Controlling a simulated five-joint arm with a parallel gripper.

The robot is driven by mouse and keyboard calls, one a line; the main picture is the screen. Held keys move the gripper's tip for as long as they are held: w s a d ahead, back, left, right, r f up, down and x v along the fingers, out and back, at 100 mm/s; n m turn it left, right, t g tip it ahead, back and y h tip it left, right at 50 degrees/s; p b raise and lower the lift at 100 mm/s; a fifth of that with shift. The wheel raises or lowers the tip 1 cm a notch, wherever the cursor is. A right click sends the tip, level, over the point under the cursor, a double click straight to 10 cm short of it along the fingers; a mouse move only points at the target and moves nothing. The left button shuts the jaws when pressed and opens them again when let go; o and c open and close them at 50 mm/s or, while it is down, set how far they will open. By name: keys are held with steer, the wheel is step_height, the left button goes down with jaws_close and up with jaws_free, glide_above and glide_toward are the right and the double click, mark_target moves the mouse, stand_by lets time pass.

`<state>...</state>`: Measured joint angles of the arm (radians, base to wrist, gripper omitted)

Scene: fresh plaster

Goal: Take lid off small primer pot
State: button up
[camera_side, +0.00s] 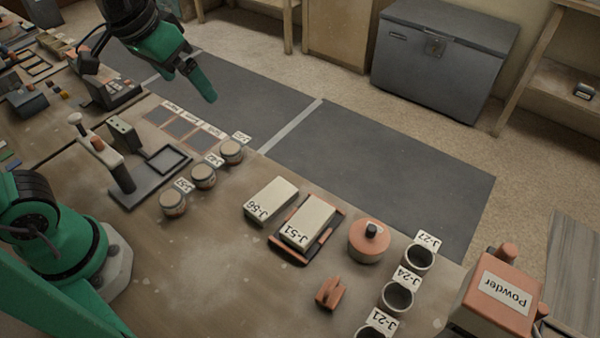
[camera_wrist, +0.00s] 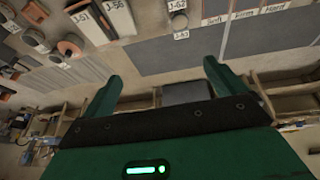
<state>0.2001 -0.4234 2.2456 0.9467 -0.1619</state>
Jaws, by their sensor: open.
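A round salmon-coloured pot (camera_side: 369,243) with a lid and a dark knob stands on the bench right of the middle in the side view. It is probably the primer pot; no label on it is readable. The lid (camera_side: 378,232) sits on top. A round orange shape near the upper left of the wrist view (camera_wrist: 70,48) seems to be the same pot. My gripper (camera_side: 206,92) is high at the upper left of the side view, well away from the pot. In the wrist view its green fingers (camera_wrist: 163,72) are apart with nothing between them.
Blocks J-56 (camera_side: 270,199) and J-51 (camera_side: 308,222) lie left of the pot, J-51 on a tray. Black-mouthed cups (camera_side: 398,296) stand right of it, beside a Powder box (camera_side: 497,306). A small orange holder (camera_side: 330,293) is in front. Several small jars (camera_side: 203,177) stand further left.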

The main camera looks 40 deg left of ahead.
steer(key=w+d+g, duration=0.1)
steer(key=w+d, duration=0.4)
steer(key=d, duration=0.2)
steer(key=m+g, duration=0.1)
steer(key=g, duration=0.2)
glide_above(370, 230)
steer(key=shift+y, duration=0.4)
step_height(370, 230, down, 15)
steer(key=shift+a+r, duration=0.15)
steer(key=shift+r, duration=0.05)
steer(key=shift+f, duration=0.1)
steer(key=shift+f, duration=1.2)
steer(key=shift+f, duration=0.1)
steer(key=shift+f, duration=2.5)
steer(key=shift+c, duration=0.5)
